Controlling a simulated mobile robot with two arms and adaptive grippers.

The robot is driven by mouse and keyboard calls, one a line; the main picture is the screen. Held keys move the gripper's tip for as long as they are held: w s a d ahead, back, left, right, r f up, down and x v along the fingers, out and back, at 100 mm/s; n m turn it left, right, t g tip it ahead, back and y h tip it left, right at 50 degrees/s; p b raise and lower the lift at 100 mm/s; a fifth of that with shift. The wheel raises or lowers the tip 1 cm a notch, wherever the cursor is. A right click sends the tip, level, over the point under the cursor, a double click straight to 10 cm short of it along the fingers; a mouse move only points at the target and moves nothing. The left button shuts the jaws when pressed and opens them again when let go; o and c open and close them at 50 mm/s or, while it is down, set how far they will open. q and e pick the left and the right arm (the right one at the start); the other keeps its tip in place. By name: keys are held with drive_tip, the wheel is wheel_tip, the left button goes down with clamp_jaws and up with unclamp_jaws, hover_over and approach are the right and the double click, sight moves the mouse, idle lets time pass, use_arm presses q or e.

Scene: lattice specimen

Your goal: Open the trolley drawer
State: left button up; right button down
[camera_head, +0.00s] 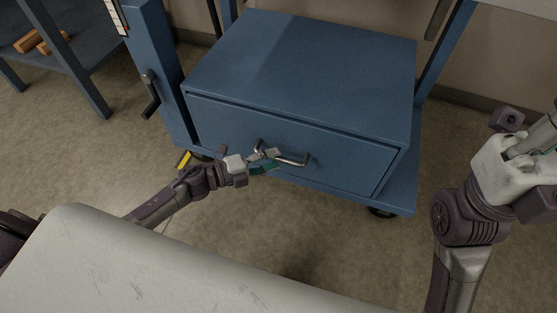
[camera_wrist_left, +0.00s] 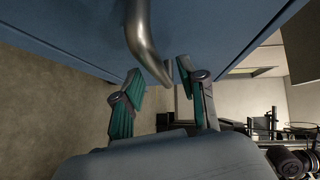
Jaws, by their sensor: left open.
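The blue trolley (camera_head: 405,130) carries a blue drawer box, and its drawer front (camera_head: 350,165) looks closed, sitting in its frame. A curved metal handle (camera_head: 291,160) is on the drawer front. My left gripper (camera_head: 267,160) is at the handle's left part, with its fingers open. In the left wrist view, the handle (camera_wrist_left: 143,40) reaches down between the two green-padded fingers (camera_wrist_left: 160,78). I cannot tell whether they touch it. Part of the handle is hidden behind the gripper in the head view. My right gripper (camera_head: 508,165) is raised at the right, away from the drawer.
A blue post with a dark crank handle (camera_head: 150,94) stands left of the drawer. A yellow item (camera_head: 184,160) is near the post's foot. A dark caster (camera_head: 381,212) shows under the trolley's right corner. The floor before the drawer is clear. Orange blocks (camera_head: 40,42) lie on a shelf behind.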

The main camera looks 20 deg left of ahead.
use_arm(q)
drive_tip(key=shift+x, duration=1.3)
clamp_jaws()
